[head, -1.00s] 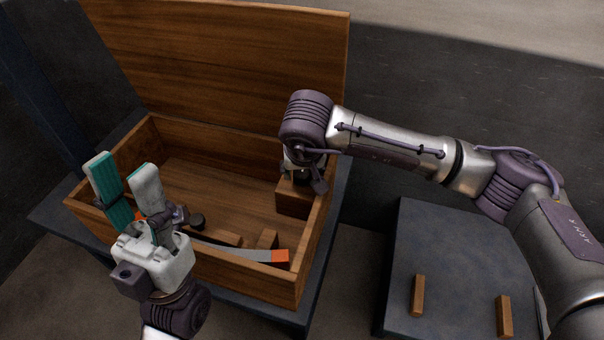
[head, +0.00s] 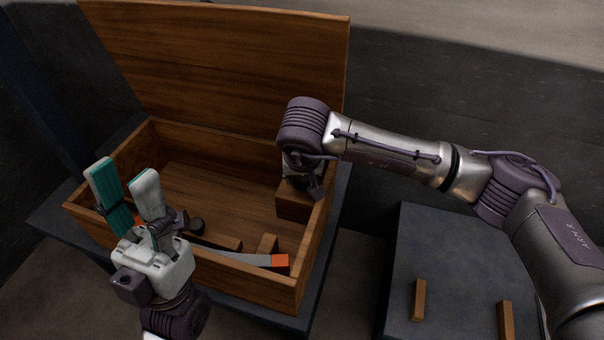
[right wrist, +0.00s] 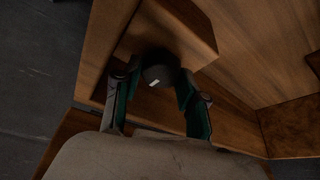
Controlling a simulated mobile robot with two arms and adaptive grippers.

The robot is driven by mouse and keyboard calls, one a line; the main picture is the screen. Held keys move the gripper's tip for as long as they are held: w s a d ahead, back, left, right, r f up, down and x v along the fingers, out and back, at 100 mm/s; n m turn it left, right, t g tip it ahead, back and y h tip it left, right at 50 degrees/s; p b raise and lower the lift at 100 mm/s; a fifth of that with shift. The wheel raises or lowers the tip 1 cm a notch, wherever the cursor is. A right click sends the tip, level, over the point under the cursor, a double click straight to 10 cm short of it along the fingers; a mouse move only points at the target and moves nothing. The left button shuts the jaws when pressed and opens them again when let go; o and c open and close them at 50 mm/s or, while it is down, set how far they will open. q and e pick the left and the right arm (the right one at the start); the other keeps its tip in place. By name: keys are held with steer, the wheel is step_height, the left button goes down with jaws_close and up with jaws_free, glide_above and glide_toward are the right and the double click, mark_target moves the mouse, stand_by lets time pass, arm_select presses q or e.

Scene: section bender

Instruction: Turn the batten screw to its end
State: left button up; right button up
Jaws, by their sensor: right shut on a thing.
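In the right wrist view a dark round knob with a small white mark, which I take for the batten screw (right wrist: 162,72), sits against a wooden block (right wrist: 200,38). My right gripper (right wrist: 157,82) has its green-padded fingers on either side of the knob and is shut on it. In the head view the block (head: 293,203) is at the right end inside an open wooden chest (head: 225,279); my right wrist hides the knob and fingertips there. My left gripper (head: 125,178) is open and empty, fingers pointing up, in front of the chest's left part.
The chest's lid (head: 215,65) stands open at the back. Inside lie a grey strip with an orange end (head: 280,262), a dark knob (head: 196,224) and small wooden pieces. A dark table (head: 450,260) at right bears two wooden pieces (head: 419,300), (head: 505,320).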

steer(key=m+h, duration=0.1)
steer(key=m, duration=0.3)
steer(key=shift+a+m+h, duration=0.1)
steer(key=shift+m+h, duration=0.2)
steer(key=shift+h, duration=0.1)
steer(key=m, duration=0.2)
steer(key=m+g+h, duration=0.1)
steer(key=m, duration=0.1)
steer(key=shift+a+h, duration=0.1)
steer(key=shift+h, duration=0.2)
steer(key=m, duration=0.2)
steer(key=m+g+h+p, duration=0.1)
steer(key=m, duration=0.2)
steer(key=shift+w+r+g, duration=0.1)
steer(key=shift+w+g, duration=0.05)
steer(key=shift+g, duration=0.15)
steer(key=shift+a+m+g+p, duration=0.1)
steer(key=shift+m+g+p, duration=0.55)
steer(key=shift+m, duration=1.55)
steer(key=shift+g, duration=0.25)
steer(key=o, duration=0.9)
steer(key=shift+c, duration=0.2)
